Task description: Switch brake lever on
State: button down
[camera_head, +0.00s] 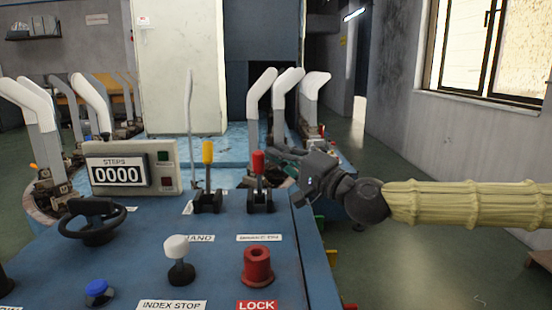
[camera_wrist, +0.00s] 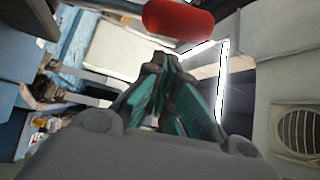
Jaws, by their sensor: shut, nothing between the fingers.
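The lever with the red grip (camera_head: 258,163) stands upright in a black base on the blue control panel, behind a small white label too blurred to read surely. I take it as the brake lever. Its red grip fills the upper middle of the wrist view (camera_wrist: 180,19), just beyond the fingertips. My gripper (camera_head: 282,166) is to the right of the lever, close to the red grip. In the wrist view my gripper (camera_wrist: 163,62) has its teal-padded fingers together and empty. I cannot tell whether a fingertip touches the lever.
A yellow-gripped lever (camera_head: 207,153) stands left of the red one. The panel (camera_head: 215,265) also carries a steps counter (camera_head: 118,174), a black handwheel (camera_head: 92,222), a white knob (camera_head: 178,247), a red lock knob (camera_head: 257,266) and a blue button (camera_head: 98,291). White sock forms (camera_head: 260,90) stand behind.

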jog(key=w+d+p+v, duration=0.1)
jog(key=p+v, duration=0.1)
jog(key=v, duration=0.7)
jog(key=shift+d, duration=0.4)
jog(key=shift+w, duration=0.15)
